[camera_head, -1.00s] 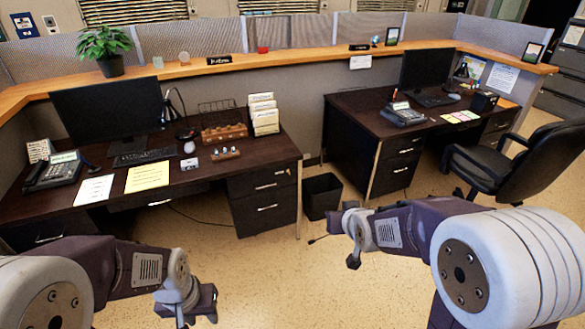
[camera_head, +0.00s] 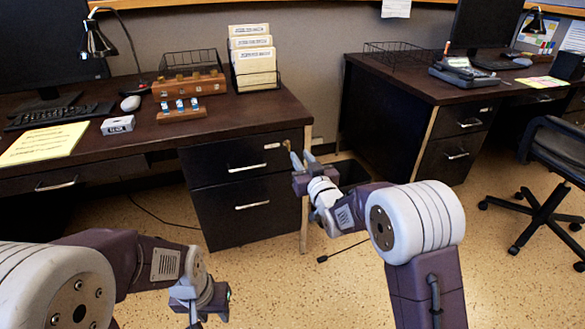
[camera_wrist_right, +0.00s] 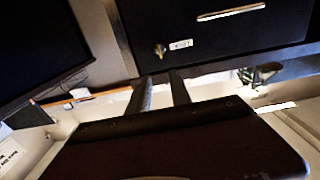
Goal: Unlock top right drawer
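The top right drawer (camera_head: 246,160) of the left desk is dark and closed, with a metal handle. In the right wrist view, its front (camera_wrist_right: 210,25) shows a small brass-coloured lock or key (camera_wrist_right: 160,50) beside a white label (camera_wrist_right: 181,44); I cannot tell which it is. My right gripper (camera_head: 297,162) is just right of the drawer front, near the desk's corner. Its two fingers (camera_wrist_right: 160,92) are apart with nothing seen between them, below the lock in that view. My left gripper (camera_head: 203,303) hangs low in front of the desk; its finger opening is unclear.
The lower drawer (camera_head: 247,207) is closed. On the desk are a small wooden stand with blue-marked items (camera_head: 181,114), a box (camera_head: 118,125), a mouse (camera_head: 131,103) and a file holder (camera_head: 254,62). A dark bin (camera_head: 345,171) stands behind my right gripper. An office chair (camera_head: 555,150) is at right.

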